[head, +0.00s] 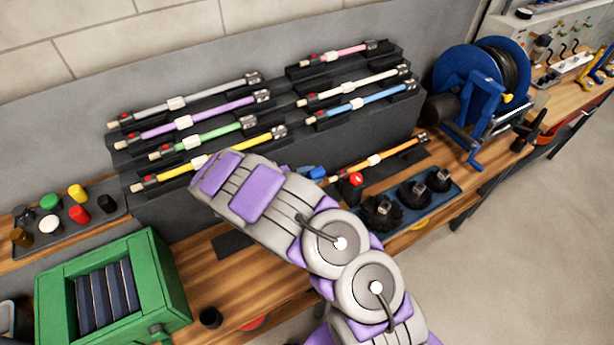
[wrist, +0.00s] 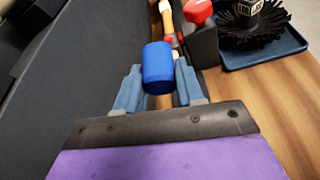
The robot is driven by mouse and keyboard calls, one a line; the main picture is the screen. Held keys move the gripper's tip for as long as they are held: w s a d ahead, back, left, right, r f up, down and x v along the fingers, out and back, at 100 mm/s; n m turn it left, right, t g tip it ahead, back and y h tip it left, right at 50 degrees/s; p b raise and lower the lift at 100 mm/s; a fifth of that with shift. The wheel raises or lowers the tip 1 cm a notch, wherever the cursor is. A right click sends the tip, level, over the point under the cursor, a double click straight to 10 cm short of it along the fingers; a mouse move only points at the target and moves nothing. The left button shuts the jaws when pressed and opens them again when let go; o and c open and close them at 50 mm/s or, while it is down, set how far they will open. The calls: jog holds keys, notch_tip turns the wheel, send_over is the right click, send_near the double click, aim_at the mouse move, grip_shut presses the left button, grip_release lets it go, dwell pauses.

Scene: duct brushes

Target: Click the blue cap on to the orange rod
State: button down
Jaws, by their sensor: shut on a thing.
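The blue cap (wrist: 158,66) is between the two blue-grey fingers of my gripper (wrist: 159,80), which is shut on it. In the head view the cap (head: 317,172) shows as a small bright blue patch just past the end of my arm. The orange rod (head: 397,151) lies in front of the rack, its near end close to the cap. In the wrist view the rod (wrist: 178,14) runs away beyond the cap, with a red button and a pale end. The cap hides part of the rod's end, so I cannot tell whether they touch.
A clamp with a red knob (head: 355,180) stands beside the rod. A blue tray (head: 447,191) with black brushes is to the right. The black rack (head: 240,185) of coloured rods rises behind.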

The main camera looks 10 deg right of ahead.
jog(key=shift+d+f+b, duration=0.5)
jog(key=shift+d+f, duration=0.4)
jog(key=shift+f, duration=0.5)
jog(key=a+f+b, duration=0.1)
jog(key=f, duration=0.2)
jog(key=shift+a+b, duration=0.35)
jog(key=shift+d+f, duration=0.35)
jog(key=shift+d, duration=0.5)
jog(key=shift+a, duration=0.65)
jog(key=shift+d, duration=0.55)
jog(key=shift+a+b, duration=0.25)
jog(key=shift+b, duration=0.05)
